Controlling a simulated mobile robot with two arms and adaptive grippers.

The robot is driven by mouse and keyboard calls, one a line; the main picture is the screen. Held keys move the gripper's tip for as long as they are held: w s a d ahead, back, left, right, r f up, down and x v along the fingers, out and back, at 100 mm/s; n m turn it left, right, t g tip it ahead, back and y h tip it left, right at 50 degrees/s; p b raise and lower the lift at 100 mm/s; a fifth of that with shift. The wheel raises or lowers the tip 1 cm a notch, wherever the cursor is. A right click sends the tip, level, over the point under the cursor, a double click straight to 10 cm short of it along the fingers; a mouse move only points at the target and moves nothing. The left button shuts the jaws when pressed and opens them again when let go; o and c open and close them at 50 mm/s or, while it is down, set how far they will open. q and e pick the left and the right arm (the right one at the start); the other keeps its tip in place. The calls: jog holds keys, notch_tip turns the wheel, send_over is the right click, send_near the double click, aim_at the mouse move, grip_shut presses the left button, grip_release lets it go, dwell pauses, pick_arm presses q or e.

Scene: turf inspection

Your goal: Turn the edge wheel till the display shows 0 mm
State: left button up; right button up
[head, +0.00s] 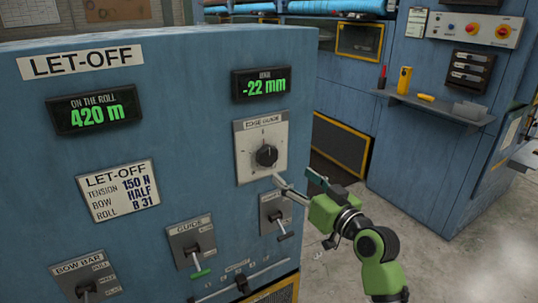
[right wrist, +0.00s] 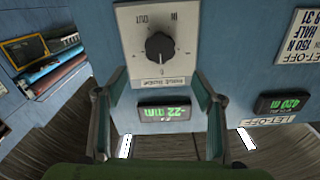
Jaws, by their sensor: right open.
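The edge wheel is a black knob (head: 266,156) on a pale plate marked EDGE GUIDE, on the blue let-off cabinet. In the right wrist view the knob (right wrist: 159,46) appears upside down, ahead of the fingers. The edge display (head: 262,84) above it reads -22 mm in green; it also shows in the right wrist view (right wrist: 166,113). My right gripper (head: 298,183) is open and empty, below and to the right of the knob. In the right wrist view its two fingers (right wrist: 160,75) are spread wide, apart from the knob. My left gripper is out of view.
Below the knob sit a GUIDE lever (head: 194,250), a smaller lever plate (head: 276,216) and a horizontal slider (head: 242,284). A second display (head: 94,110) reads 420 m. A shelf (head: 432,104) with small tools stands at the right. The floor (head: 440,255) there is clear.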

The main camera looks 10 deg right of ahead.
aim_at(269, 157)
jog(key=p+x, duration=0.1)
jog(key=x, duration=0.5)
jog(key=p+x, duration=0.1)
jog(key=x, duration=0.6)
jog(key=shift+w+a+f, duration=0.1)
jog(key=shift+w+f, duration=0.1)
jog(key=shift+w, duration=0.1)
jog(key=c, duration=1.1)
